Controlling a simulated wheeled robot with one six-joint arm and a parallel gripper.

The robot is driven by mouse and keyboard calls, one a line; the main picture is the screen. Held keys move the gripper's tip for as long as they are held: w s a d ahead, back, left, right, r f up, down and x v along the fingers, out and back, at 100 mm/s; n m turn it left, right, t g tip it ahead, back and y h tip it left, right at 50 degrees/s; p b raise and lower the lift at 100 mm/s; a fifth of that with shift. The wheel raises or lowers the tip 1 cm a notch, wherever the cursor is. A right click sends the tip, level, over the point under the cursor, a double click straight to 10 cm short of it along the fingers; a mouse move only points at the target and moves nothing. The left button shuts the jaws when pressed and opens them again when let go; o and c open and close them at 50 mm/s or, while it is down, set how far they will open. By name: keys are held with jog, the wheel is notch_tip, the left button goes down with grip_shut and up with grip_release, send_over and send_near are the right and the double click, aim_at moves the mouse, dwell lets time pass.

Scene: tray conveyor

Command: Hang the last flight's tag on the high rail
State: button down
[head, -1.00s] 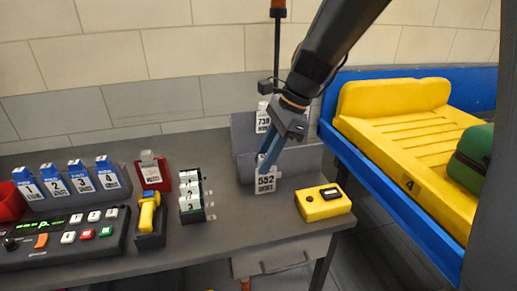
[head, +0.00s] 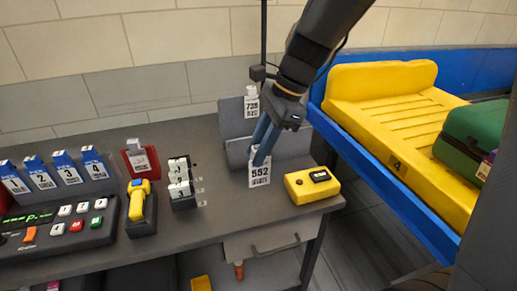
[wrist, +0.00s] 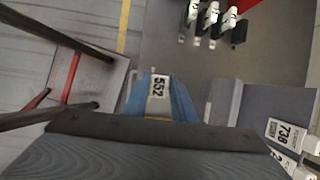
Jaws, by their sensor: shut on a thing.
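My gripper (head: 262,150) is shut on a white tag marked 552 (head: 260,174), which hangs upright below the fingertips. In the wrist view the 552 tag (wrist: 158,88) sits between the two blue fingers. Another white tag, 738 (head: 251,104), hangs at the top of the grey stepped panel (head: 232,128) behind my gripper. It also shows at the right edge of the wrist view (wrist: 282,132). The held tag is in front of the panel's lower step in the head view; I cannot tell whether it touches it.
A yellow box (head: 311,187) sits right of the tag. A rack of white numbered cards (head: 181,182), a yellow scanner (head: 139,200), a red holder (head: 141,161) and a button console (head: 58,232) stand left. The yellow tray (head: 395,120) with a green suitcase (head: 470,137) is right.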

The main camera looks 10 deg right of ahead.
jog(key=shift+r+p, duration=3)
jog(key=shift+p, duration=0.15)
